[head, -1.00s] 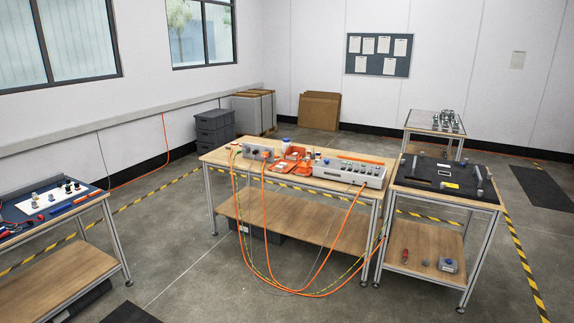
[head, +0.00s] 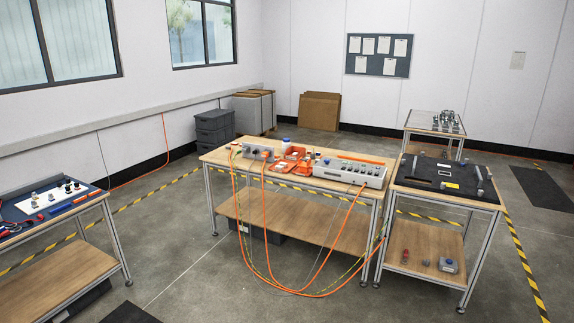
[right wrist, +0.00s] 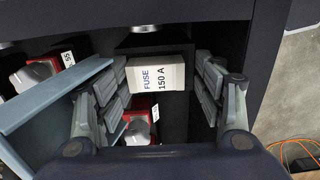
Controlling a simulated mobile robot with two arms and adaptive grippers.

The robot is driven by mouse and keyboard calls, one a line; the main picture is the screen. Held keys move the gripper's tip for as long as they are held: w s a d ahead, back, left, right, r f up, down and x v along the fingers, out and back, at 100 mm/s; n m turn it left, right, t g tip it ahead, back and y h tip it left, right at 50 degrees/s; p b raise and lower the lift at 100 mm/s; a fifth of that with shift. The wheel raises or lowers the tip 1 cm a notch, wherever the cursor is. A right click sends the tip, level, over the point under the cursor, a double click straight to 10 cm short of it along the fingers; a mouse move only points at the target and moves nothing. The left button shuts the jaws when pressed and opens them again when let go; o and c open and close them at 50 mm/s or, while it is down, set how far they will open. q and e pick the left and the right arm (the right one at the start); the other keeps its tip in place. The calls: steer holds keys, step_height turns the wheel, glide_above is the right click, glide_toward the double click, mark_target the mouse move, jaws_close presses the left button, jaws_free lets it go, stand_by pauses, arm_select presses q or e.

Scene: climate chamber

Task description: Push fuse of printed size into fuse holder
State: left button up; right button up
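In the right wrist view a pale fuse (right wrist: 157,76) with the print "FUSE 150 A" sits in a dark box-like space. My right gripper (right wrist: 161,62) has one grey finger on each side of it. The left finger looks close to or against the fuse, and a dark gap shows between the fuse and the right finger. A round metal end (right wrist: 146,28) shows just beyond the fuse; I cannot tell which part it belongs to. Neither gripper shows in the head view, and my left gripper is out of sight. I cannot make out the fuse holder for certain.
In the head view a wooden bench (head: 222,157) carries grey units and orange cables (head: 262,265). A black-topped table (head: 420,180) stands right of it. Open floor lies in front.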

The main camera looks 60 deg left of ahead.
steer(key=shift+w+d+r, duration=0.15)
steer(key=shift+d+r, duration=0.05)
steer(key=shift+d+r, duration=0.1)
steer(key=shift+r, duration=0.35)
step_height(320, 180, up, 11)
steer(key=shift+a, duration=0.2)
steer(key=shift+s+f, duration=0.15)
steer(key=shift+s, duration=0.05)
